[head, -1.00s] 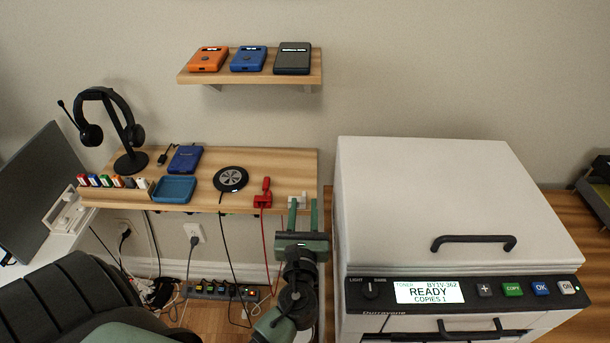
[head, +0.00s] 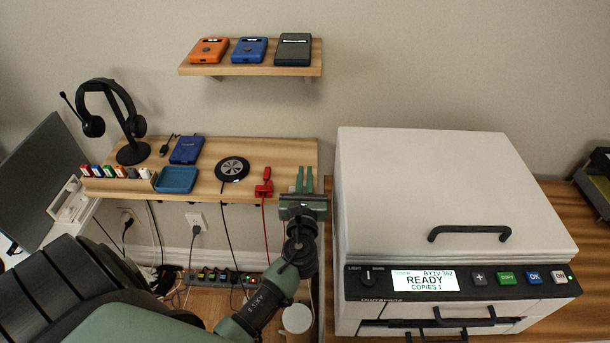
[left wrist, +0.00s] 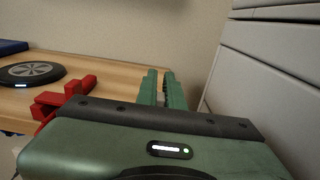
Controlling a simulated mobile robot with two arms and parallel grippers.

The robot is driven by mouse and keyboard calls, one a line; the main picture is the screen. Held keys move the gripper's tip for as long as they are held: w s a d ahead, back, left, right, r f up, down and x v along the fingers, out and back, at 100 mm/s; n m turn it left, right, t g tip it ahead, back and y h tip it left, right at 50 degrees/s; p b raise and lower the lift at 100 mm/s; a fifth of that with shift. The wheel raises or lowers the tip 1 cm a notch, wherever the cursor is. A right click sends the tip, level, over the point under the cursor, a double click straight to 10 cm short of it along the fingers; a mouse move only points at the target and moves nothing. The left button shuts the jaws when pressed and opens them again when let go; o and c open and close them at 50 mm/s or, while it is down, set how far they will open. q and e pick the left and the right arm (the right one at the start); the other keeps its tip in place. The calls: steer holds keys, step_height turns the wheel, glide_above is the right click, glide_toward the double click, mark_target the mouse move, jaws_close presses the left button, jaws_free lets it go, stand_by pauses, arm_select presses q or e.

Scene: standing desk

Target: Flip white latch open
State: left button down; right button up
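My left gripper (head: 304,181) reaches over the front right corner of the wooden shelf-desk (head: 225,160), where the white latch stood in the earlier head view. Its green fingers are close together with a narrow gap. The latch is mostly hidden by the gripper in the head view. In the left wrist view a pale sliver (left wrist: 161,98) shows between the fingers (left wrist: 162,88); it may be the latch. I cannot tell whether the fingers press on it. A red latch (head: 264,187) sits just left of the gripper, also in the left wrist view (left wrist: 70,98). My right gripper is not in view.
A large white copier (head: 450,190) stands close to the right of the gripper. A black round disc (head: 232,169), a blue tray (head: 176,180) and a headset stand (head: 132,152) are on the desk. A small shelf (head: 250,66) is above.

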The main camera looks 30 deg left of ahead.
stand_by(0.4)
arm_select(q)
steer(key=n, duration=0.3)
steer(key=r+n+b, duration=0.1)
steer(key=shift+s+a+n, duration=0.25)
steer(key=shift+a+n, duration=0.15)
steer(key=n, duration=0.1)
steer(key=a+n+b, duration=0.1)
steer(key=n, duration=0.1)
steer(key=s+n+b, duration=0.1)
steer(key=n, duration=0.1)
steer(key=shift+a+r, duration=0.2)
steer(key=shift+r, duration=0.2)
steer(key=n, duration=0.2)
steer(key=a+n+b, duration=0.1)
steer(key=n, duration=0.1)
steer(key=s+n, duration=0.1)
steer(key=shift+a+n+b, duration=0.3)
steer(key=shift+n+b, duration=0.1)
steer(key=shift+s+a+f+n+b, duration=0.15)
steer(key=shift+a+n+b, duration=0.15)
steer(key=shift+n, duration=0.8)
steer(key=shift+s+a+f+n+b, duration=0.15)
steer(key=shift+a+n+b, duration=0.1)
steer(key=shift+n, duration=0.85)
steer(key=c, duration=1.5)
jaws_free()
